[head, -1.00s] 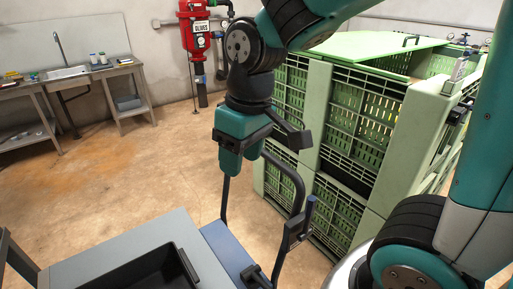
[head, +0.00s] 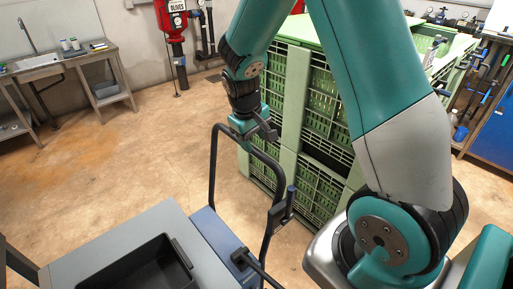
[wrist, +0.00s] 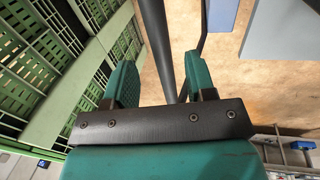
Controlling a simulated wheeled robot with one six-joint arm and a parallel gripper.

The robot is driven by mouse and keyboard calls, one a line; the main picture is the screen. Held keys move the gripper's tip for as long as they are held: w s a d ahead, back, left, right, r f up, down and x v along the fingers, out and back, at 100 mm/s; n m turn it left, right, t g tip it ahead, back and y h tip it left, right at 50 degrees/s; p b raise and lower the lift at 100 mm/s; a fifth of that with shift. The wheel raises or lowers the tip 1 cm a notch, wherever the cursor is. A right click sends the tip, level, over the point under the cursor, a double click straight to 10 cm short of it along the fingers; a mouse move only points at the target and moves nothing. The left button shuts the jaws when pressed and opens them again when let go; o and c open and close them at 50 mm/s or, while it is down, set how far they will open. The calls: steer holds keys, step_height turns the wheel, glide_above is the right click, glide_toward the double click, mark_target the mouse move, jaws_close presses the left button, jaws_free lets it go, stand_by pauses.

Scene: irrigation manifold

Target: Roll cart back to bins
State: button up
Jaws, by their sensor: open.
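The cart has a dark tubular handle (head: 213,165) and a blue deck (head: 213,232), in the middle of the head view. My gripper (head: 262,128) is at the top of the handle. In the wrist view my gripper (wrist: 158,65) is open, its two teal fingers apart, and the dark handle bar (wrist: 155,35) runs between them in the picture. I cannot tell whether the fingers touch it. The green slatted bins (head: 325,100) stand just behind and right of the handle; they also show at left in the wrist view (wrist: 35,60).
A grey bench with a black tray (head: 140,272) is at the front left, close to the cart. A sink table (head: 50,62) and red equipment (head: 170,18) are at the back. A blue cabinet (head: 495,135) is at right. Floor at left is clear.

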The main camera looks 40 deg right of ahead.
mark_target(257, 150)
steer(key=shift+d+f, duration=0.2)
steer(key=shift+f, duration=0.95)
steer(key=shift+d+f, duration=0.2)
steer(key=shift+f, duration=0.9)
steer(key=shift+c, duration=0.3)
jaws_close()
